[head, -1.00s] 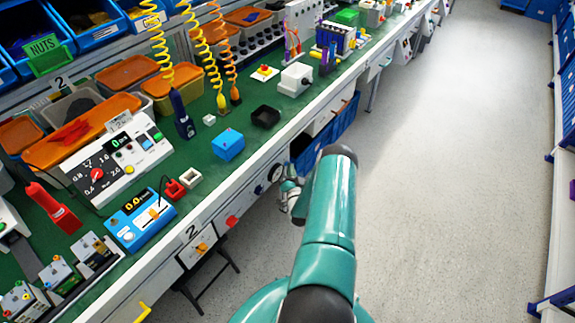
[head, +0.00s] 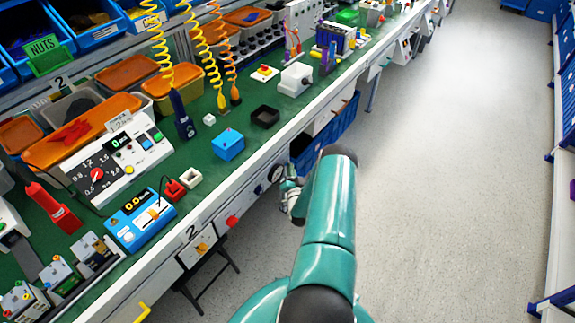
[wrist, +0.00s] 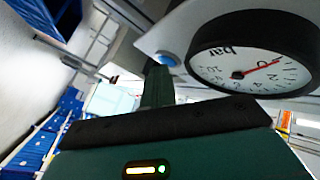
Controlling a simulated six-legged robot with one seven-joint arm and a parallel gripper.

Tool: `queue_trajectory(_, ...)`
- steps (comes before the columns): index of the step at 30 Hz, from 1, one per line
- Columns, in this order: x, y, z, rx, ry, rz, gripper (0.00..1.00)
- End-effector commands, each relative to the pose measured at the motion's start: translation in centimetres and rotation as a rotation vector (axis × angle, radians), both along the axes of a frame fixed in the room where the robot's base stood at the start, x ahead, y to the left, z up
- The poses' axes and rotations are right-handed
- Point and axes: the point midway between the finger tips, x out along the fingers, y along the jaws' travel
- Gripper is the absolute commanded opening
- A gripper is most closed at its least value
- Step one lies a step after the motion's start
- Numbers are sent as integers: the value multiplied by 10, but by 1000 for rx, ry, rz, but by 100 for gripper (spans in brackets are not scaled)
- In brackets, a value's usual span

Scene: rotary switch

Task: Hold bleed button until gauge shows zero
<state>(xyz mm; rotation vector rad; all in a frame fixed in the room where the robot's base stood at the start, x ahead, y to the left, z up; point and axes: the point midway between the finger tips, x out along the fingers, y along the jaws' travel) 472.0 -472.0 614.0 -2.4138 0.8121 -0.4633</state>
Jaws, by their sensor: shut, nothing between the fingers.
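The round pressure gauge (wrist: 255,55), marked "bar", has a white face and black rim and shows large at the upper right of the wrist view. Its red needle points right and slightly up, near the low numbers; the exact reading is too blurred to tell. The blue bleed button (wrist: 168,58) is on the pale panel left of the gauge. My gripper (wrist: 158,70) is shut, with its fingertips at the button; I cannot tell whether it is pressed in. In the head view the gauge (head: 275,173) is on the bench front, beside my gripper (head: 287,178).
The green bench top (head: 200,165) holds a blue box (head: 228,144), a black tray (head: 265,116) and a blue meter (head: 140,219). A red knob (head: 232,221) is on the bench front. The aisle floor (head: 440,200) on the right is clear.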

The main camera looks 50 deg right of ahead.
Motion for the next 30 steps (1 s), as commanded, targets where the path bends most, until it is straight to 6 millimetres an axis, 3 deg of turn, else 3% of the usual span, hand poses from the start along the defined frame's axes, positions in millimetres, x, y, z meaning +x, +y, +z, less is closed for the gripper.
queue_trajectory(19,0,0,0,0,0,1,0)
queue_trajectory(30,-16,-2,0,0,0,0,0)
